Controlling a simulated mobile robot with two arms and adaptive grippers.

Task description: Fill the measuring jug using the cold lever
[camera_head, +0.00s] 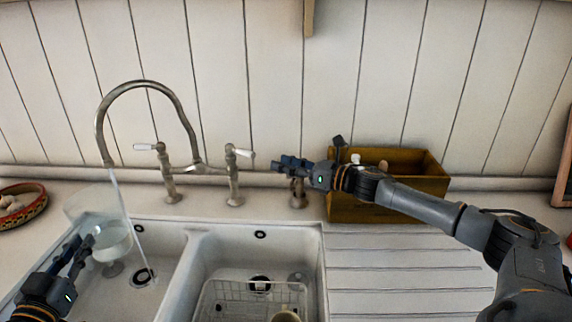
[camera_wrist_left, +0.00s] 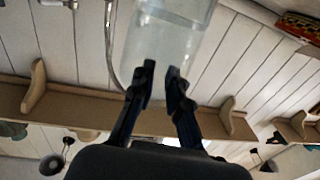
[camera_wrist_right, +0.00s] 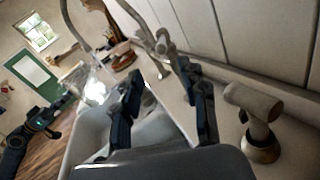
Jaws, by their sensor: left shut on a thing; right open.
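The clear measuring jug (camera_head: 112,240) is over the left sink basin, tilted in the head view. My left gripper (camera_head: 88,243) is shut on it; the jug (camera_wrist_left: 165,45) also shows at its fingertips in the left wrist view. A thin water stream (camera_head: 121,200) falls from the curved spout (camera_head: 101,140). It crosses the jug's right side in the picture and reaches down near the drain; I cannot tell whether any enters the jug. Two white-handled levers, left (camera_head: 146,147) and right (camera_head: 241,152), stand on the tap. My right gripper (camera_head: 278,164) is open and empty, right of the right lever.
A short metal fixture (camera_head: 298,193) stands below my right gripper. A wooden box (camera_head: 385,210) is behind my right forearm. A wire rack (camera_head: 250,300) sits in the right basin. A patterned bowl (camera_head: 22,205) is at far left. The ribbed drainboard (camera_head: 400,270) is clear.

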